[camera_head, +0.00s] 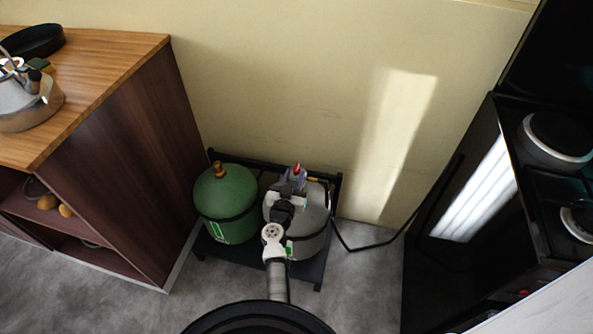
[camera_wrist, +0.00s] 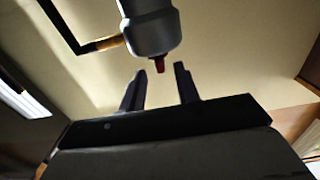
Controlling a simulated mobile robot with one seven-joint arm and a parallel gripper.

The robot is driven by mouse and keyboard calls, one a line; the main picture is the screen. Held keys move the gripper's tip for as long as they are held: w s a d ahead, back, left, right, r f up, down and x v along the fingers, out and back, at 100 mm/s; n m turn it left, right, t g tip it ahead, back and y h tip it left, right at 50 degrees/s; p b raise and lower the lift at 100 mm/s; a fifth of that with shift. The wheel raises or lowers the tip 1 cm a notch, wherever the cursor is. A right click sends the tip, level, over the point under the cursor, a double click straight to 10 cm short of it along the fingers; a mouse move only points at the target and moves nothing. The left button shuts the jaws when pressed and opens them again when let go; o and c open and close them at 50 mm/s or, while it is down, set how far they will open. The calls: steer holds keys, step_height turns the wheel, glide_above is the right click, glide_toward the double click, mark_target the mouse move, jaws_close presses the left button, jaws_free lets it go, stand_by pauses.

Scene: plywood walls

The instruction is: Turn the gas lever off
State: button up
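The gas lever is a small red piece (camera_head: 297,168) on top of the grey gas cylinder (camera_head: 312,235) in the head view. In the wrist view the red lever (camera_wrist: 160,65) sticks out from a grey regulator body (camera_wrist: 150,32). My gripper (camera_head: 292,181) is over the cylinder's top, close to the lever. In the wrist view its two fingers (camera_wrist: 158,80) are apart, with the lever's tip around the gap between their tips. I see no contact. My arm hides part of the cylinder's top.
A green cylinder (camera_head: 228,205) stands left of the grey one on a black rack (camera_head: 309,271). A black hose (camera_head: 370,246) runs right toward a dark stove (camera_head: 500,230). A wooden cabinet (camera_head: 125,165) with a kettle (camera_head: 30,100) is at left. The wall (camera_head: 330,80) is close behind.

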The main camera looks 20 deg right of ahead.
mark_target(295, 172)
steer(key=shift+b+x, duration=0.55)
steer(key=shift+x, duration=1.7)
jaws_close()
